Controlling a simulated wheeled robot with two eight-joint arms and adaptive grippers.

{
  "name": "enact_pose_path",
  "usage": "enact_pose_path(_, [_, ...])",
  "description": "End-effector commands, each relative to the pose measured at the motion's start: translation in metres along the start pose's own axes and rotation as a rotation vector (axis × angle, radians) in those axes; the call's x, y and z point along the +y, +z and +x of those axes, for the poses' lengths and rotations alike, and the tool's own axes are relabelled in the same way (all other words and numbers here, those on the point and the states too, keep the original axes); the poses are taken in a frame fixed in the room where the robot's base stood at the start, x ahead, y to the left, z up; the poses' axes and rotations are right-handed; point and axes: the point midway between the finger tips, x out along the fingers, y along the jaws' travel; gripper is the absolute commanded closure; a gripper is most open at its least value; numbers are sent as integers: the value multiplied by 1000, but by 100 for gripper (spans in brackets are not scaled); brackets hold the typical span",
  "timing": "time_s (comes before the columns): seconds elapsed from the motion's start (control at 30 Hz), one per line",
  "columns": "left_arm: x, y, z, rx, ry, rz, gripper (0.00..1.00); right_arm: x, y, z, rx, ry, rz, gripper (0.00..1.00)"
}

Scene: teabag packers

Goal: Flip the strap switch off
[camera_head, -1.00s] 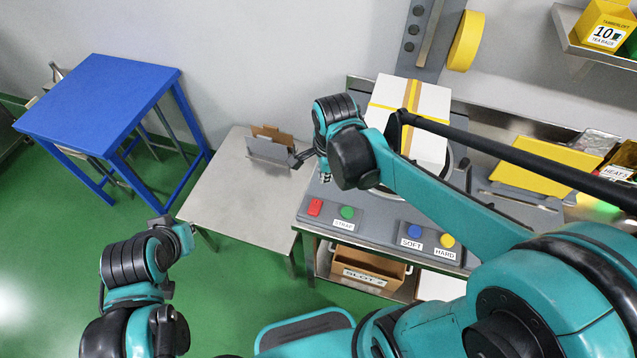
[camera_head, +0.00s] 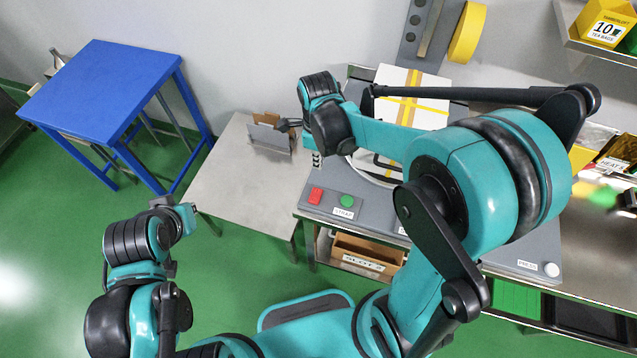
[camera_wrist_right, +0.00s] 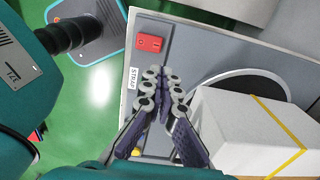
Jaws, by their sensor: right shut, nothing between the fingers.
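The red strap switch (camera_head: 315,195) sits on the grey panel at the left end of the machine, left of a green button (camera_head: 347,201) and by the STRAP label (camera_head: 343,212). In the right wrist view the red switch (camera_wrist_right: 150,43) lies just beyond my fingertips. My right gripper (camera_head: 317,160) is above the panel, behind the switch in the head view; its fingers (camera_wrist_right: 161,72) are closed together and empty, with no clear contact on the switch. The green button is hidden in the wrist view. My left gripper (camera_head: 186,214) is low at left, its jaws unclear.
A white box with yellow straps (camera_head: 418,84) stands on the machine, close to my right fingers in the wrist view. A steel side table (camera_head: 235,180) holds a cardboard piece. A blue table (camera_head: 105,85) stands at left. Green floor is free between.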

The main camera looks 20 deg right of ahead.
Motion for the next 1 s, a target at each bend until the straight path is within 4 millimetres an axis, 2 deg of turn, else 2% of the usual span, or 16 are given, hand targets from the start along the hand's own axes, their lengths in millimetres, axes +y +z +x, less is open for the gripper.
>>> enact_pose_path(0.3, [0,10,14,0,0,0,100,0,0,70,0,0,0,100])
enact_pose_path(0.5, [0,15,21,0,0,0,100,0,0,105,0,0,0,100])
enact_pose_path(0.7, [0,17,23,0,0,0,100,0,0,122,0,0,-1,100])
enact_pose_path(1.0, [0,17,23,0,0,0,100,0,0,125,0,0,-1,100])
